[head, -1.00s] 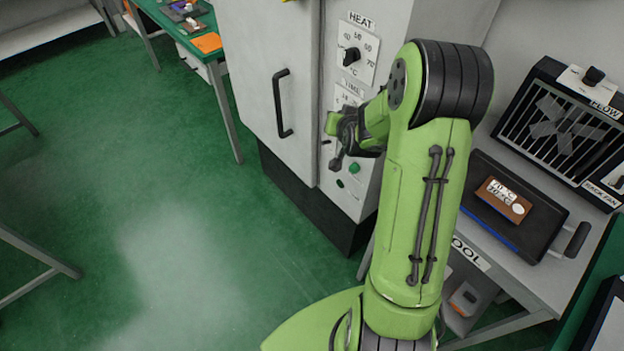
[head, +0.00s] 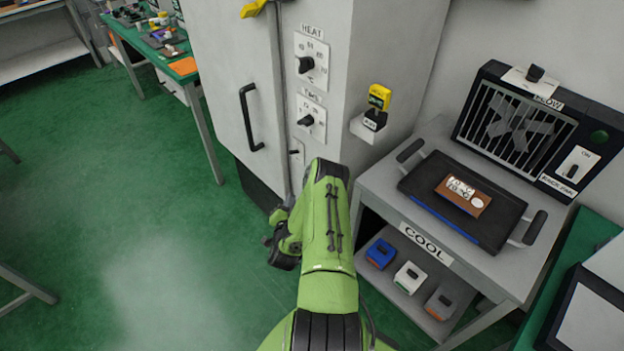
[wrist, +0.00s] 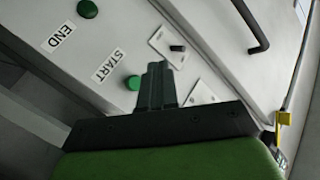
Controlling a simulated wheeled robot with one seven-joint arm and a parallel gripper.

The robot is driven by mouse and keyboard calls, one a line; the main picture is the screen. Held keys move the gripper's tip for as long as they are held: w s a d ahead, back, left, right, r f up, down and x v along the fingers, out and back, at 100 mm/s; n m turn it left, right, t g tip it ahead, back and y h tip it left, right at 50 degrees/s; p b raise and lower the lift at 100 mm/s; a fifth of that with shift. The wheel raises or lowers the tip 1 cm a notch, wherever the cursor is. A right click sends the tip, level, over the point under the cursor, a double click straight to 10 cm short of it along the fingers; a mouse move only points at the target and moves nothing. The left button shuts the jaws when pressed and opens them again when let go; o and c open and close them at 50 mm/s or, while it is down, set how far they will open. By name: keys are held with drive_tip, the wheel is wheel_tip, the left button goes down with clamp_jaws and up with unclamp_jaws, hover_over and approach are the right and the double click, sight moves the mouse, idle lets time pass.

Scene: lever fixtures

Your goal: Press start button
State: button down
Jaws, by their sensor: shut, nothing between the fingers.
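In the wrist view a green button (wrist: 133,83) sits beside the START label (wrist: 108,66) on the pale cabinet panel. My gripper (wrist: 157,68) is shut and empty, its fingertips pointing at the panel just right of this button in the picture. The frames do not show whether they touch the panel. A second green button (wrist: 87,9) sits near the END label (wrist: 57,38). In the head view the cabinet (head: 232,60) stands upright; my arm hides the buttons and my fingertips there.
Above my arm are the HEAT knob (head: 306,64), the TIME knob (head: 305,121) and a door handle (head: 250,118). Right of the cabinet stands a COOL table (head: 375,185) with a black tray (head: 420,190) and a fan unit (head: 520,125). Open green floor lies left.

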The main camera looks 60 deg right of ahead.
drive_tip(key=s+d+b, duration=0.2)
drive_tip(key=d+b, duration=0.2)
drive_tip(key=d, duration=0.4)
drive_tip(key=shift+d, duration=0.3)
idle(1.7)
drive_tip(key=shift+d+b, duration=0.4)
drive_tip(key=shift+s+d+b, duration=0.2)
drive_tip(key=shift+d+b, duration=0.25)
drive_tip(key=shift+d, duration=0.1)
idle(0.6)
drive_tip(key=shift+a, duration=0.1)
drive_tip(key=shift+w+a+p, duration=0.2)
drive_tip(key=shift+a+p, duration=0.25)
drive_tip(key=shift+a, duration=0.4)
